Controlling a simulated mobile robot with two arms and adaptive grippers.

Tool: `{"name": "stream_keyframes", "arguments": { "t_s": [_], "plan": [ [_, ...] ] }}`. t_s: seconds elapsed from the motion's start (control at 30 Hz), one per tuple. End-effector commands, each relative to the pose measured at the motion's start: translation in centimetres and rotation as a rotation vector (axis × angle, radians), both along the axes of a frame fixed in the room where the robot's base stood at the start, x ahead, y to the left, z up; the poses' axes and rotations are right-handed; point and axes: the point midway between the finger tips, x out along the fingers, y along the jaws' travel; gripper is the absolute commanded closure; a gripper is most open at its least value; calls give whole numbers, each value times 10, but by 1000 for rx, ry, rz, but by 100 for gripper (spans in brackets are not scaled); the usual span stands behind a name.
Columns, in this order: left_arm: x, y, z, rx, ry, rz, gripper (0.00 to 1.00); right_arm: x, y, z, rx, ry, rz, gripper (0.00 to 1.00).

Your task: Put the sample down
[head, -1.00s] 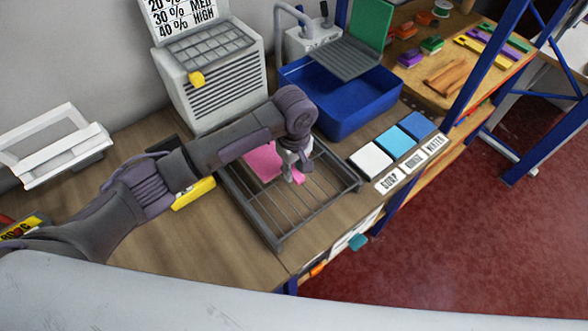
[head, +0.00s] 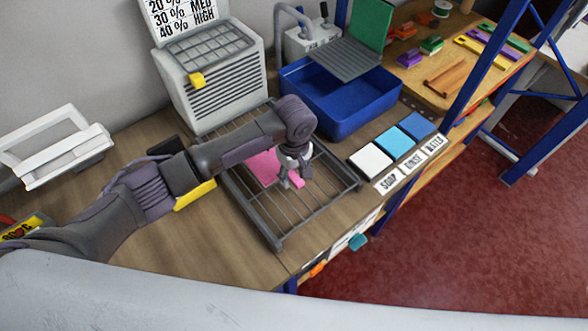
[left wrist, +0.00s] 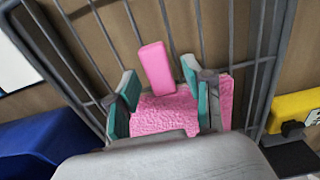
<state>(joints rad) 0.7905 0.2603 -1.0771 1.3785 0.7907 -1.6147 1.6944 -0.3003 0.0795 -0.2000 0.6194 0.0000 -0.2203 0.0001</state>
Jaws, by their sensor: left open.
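The pink textured sample (head: 262,165) lies on the bars of the dark wire rack (head: 277,243). A smooth pink tab (left wrist: 157,68) sticks out from one edge of it, over the bars in the left wrist view. The sample's pile (left wrist: 165,113) shows between the fingers there. My left gripper (head: 290,182) is low over the rack at the tab end. Its teal-padded fingers (left wrist: 164,104) are spread apart, one to each side of the sample and tab, with clear gaps beside the tab. My arm hides part of the sample in the head view. My right gripper is not in view.
A blue tub (head: 340,105) stands behind the rack, and a white slatted unit (head: 215,85) is at the back. White, light blue and blue pads (head: 370,158) with labels lie right of the rack. A yellow object (head: 195,195) is at its left.

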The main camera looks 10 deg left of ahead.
Motion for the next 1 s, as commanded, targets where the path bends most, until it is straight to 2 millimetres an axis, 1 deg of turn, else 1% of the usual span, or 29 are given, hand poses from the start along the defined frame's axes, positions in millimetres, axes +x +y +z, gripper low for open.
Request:
{"name": "stream_keyframes", "arguments": {
  "t_s": [0.07, 0.17, 0.5, 0.6, 0.7, 0.8, 1.0],
  "plan": [
    [0, 0, 4, -1, -2, 0, 49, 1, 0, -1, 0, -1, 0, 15],
    [1, -1, 17, -4, -2, 0, 49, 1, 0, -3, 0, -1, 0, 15],
    [1, -1, 88, -2, -4, -1, 49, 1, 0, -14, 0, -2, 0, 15],
    [1, -1, 104, -1, -3, -1, 49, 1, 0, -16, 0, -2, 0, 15],
    [0, -1, 115, -1, 0, 0, 49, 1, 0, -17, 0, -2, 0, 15],
    [0, -1, 121, -1, 0, -1, 49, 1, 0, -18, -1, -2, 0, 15],
    [0, -1, 123, -1, 1, 0, 49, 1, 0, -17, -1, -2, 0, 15]
  ]
}}
